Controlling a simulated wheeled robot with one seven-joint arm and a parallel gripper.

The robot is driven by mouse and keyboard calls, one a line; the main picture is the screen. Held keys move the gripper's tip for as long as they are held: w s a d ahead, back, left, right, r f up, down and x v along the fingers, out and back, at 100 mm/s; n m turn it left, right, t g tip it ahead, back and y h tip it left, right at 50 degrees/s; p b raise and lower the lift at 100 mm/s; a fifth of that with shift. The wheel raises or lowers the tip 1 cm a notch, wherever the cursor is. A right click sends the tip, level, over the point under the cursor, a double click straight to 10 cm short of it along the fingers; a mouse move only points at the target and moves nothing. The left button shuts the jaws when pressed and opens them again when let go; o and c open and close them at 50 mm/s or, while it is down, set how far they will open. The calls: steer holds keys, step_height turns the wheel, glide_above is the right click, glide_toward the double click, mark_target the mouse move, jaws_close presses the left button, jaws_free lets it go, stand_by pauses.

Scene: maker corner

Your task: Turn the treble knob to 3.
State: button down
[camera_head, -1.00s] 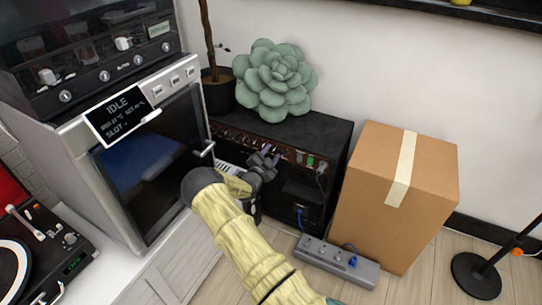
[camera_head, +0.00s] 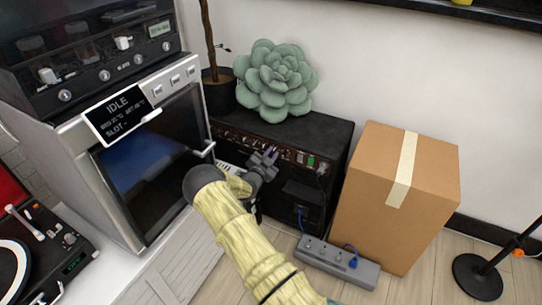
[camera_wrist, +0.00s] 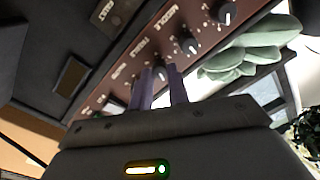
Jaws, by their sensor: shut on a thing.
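The amplifier (camera_head: 315,135) is a black box with a dark red front panel carrying a row of knobs, under the plant. My gripper (camera_head: 270,156) is at that panel in the head view. In the wrist view its two purple fingers (camera_wrist: 161,82) are shut on the treble knob (camera_wrist: 160,73), a small dark knob beside the TREBLE label. The fingers hide most of the knob, and its pointer and scale cannot be read. The middle knob (camera_wrist: 190,46) is beside it, apart from the fingers.
A succulent (camera_head: 275,80) sits on or behind the amplifier. A cardboard box (camera_head: 425,205) stands close on its right, and a grey power strip (camera_head: 325,258) lies in front on the floor. The cabinet with an oven-like door (camera_head: 150,160) is close on the left.

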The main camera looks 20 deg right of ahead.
steer(key=n, duration=0.4)
steer(key=shift+w, duration=0.1)
steer(key=n, duration=0.4)
steer(key=shift+a+r, duration=0.1)
steer(key=n, duration=0.3)
steer(key=shift+g, duration=0.3)
steer(key=shift+n, duration=2.1)
steer(key=c, duration=1.3)
jaws_free()
steer(key=shift+w, duration=0.1)
steer(key=shift+c, duration=0.2)
steer(key=shift+a, duration=0.1)
